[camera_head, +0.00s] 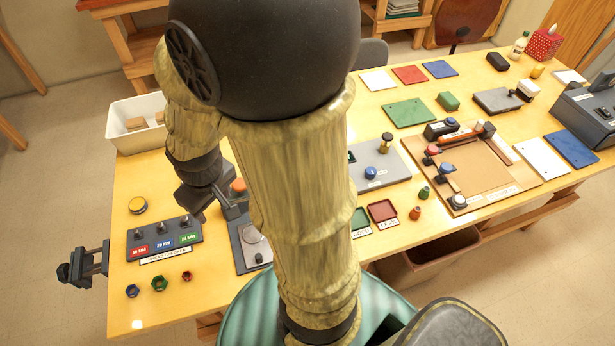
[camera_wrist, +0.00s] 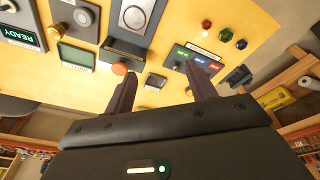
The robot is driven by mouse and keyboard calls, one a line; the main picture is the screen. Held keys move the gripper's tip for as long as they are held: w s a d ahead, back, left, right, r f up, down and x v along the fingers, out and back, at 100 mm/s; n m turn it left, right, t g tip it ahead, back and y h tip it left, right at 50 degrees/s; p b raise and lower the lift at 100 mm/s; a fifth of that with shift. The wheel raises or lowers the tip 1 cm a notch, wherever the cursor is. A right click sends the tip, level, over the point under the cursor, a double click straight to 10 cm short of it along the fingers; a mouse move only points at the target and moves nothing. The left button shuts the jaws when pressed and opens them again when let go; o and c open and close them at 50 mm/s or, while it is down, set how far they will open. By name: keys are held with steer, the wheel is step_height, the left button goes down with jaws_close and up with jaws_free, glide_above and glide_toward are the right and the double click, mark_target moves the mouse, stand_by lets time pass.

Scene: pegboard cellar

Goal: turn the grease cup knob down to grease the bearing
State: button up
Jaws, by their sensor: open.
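No part is clearly marked as the grease cup or bearing, so I cannot tell for sure which they are. In the head view a small brass cylinder with a dark top (camera_head: 386,141) stands at the back of a grey plate (camera_head: 398,166), behind a blue knob (camera_head: 371,173). My gripper (camera_head: 198,203) is low over the left part of the bench, well left of that plate and partly hidden by my arm. An orange knob (camera_wrist: 118,68) lies just beyond the left finger.
A labelled panel with several studs (camera_head: 165,240) lies near my gripper, with small nuts (camera_head: 159,283) in front. A white bin (camera_head: 136,121) stands behind. My arm hides the middle of the bench. A brown board fixture (camera_head: 475,172) fills much of the right side.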

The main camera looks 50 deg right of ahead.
steer(key=d+f+n+g, duration=0.1)
steer(key=d+f+n, duration=0.1)
steer(key=d+n, duration=0.8)
steer(key=w+d+f+n+g+p, duration=0.1)
steer(key=d+n, duration=0.8)
steer(key=d, duration=1)
steer(key=shift+d+f+n+p, duration=0.3)
steer(key=shift+f+n, duration=0.1)
steer(key=shift+f, duration=0.15)
step_height(320, 180, down, 17)
steer(key=shift+w+f+b, duration=0.1)
steer(key=shift+f+b, duration=0.1)
steer(key=shift+b, duration=0.2)
steer(key=c, duration=1)
